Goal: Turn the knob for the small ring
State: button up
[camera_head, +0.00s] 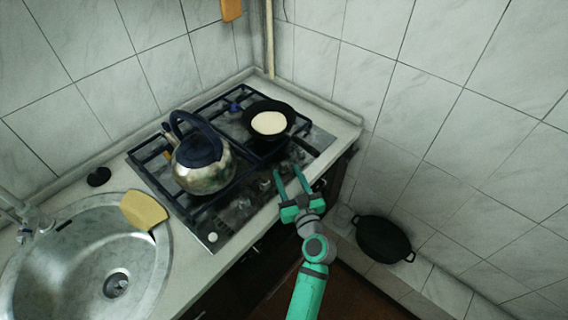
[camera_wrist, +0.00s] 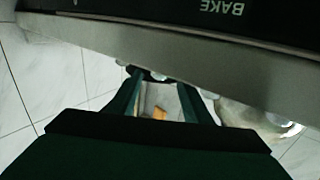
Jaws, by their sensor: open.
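The gas hob (camera_head: 322,139) has a row of knobs along its front edge. A pale knob (camera_head: 212,237) shows at the left end, and other knobs (camera_head: 243,205) are further right. My gripper (camera_head: 288,172) is open and empty at the right part of the hob's front edge, its two fingers pointing at the knob row. In the wrist view my gripper (camera_wrist: 160,88) has its fingers apart, with small pale knobs (camera_wrist: 210,94) beyond the dark panel edge. Which ring is the small one is unclear; the kettle and pan cover much of the hob.
A steel kettle (camera_head: 203,175) stands on the left of the hob. A black pan (camera_head: 285,110) with pale food sits at the back right, its handle pointing forward. A sponge (camera_head: 143,210) lies by the sink (camera_head: 150,262). A black pot (camera_head: 382,238) is low at right.

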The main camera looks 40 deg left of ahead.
aim_at(286, 168)
jog(key=shift+x, duration=2.55)
jog(key=shift+c, duration=0.7)
jog(key=shift+w, duration=0.1)
jog(key=c, duration=0.9)
